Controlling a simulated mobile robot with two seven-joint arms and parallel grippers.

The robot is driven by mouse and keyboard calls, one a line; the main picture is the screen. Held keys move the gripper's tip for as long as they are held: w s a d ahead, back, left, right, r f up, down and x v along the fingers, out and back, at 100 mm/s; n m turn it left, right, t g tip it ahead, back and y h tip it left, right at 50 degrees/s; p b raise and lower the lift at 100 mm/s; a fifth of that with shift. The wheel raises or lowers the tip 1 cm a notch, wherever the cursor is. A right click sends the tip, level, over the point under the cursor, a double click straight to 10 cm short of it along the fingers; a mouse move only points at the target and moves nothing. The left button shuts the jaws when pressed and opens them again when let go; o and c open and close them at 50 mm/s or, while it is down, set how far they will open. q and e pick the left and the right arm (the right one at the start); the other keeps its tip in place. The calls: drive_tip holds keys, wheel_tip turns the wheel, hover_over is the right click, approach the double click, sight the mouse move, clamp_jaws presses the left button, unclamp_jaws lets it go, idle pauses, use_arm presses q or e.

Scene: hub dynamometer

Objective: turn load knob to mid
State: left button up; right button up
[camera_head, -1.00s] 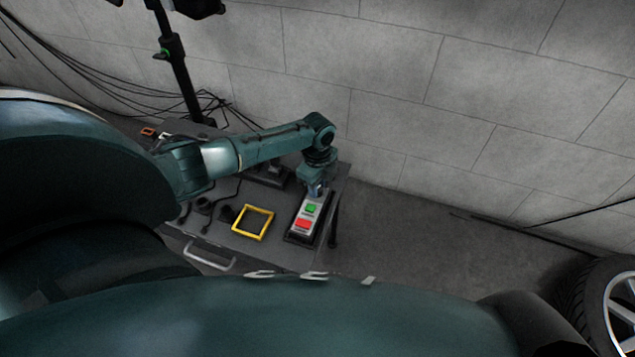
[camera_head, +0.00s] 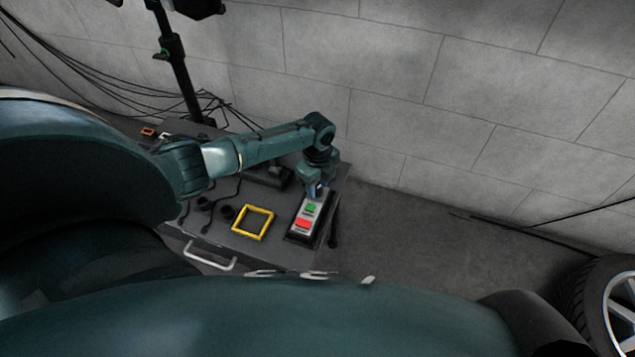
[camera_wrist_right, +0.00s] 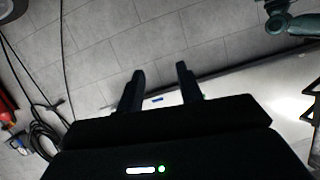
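The control box (camera_head: 298,238), with a green button (camera_head: 310,209) and a red button (camera_head: 303,223), sits at the right end of the dark table. My left gripper (camera_head: 317,192) points down at the far end of this box, just beyond the green button. The load knob cannot be made out; my gripper and wrist cover that end of the box. Whether the left fingers are open or shut is too small to tell. My right gripper (camera_wrist_right: 161,92) shows in the right wrist view with its fingers apart and nothing between them.
A yellow square frame (camera_head: 253,223) lies on the table (camera_head: 275,250) left of the box. Dark round parts and cables lie farther left. A black stand (camera_head: 178,75) rises behind, before a grey block wall (camera_head: 390,60). A tire (camera_head: 580,290) stands at the far right.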

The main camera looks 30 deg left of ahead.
use_arm(q)
drive_tip(key=shift+o, duration=1.1)
wheel_tip(320, 180, up, 13)
drive_tip(key=p, duration=0.3)
drive_tip(key=shift+r, duration=0.1)
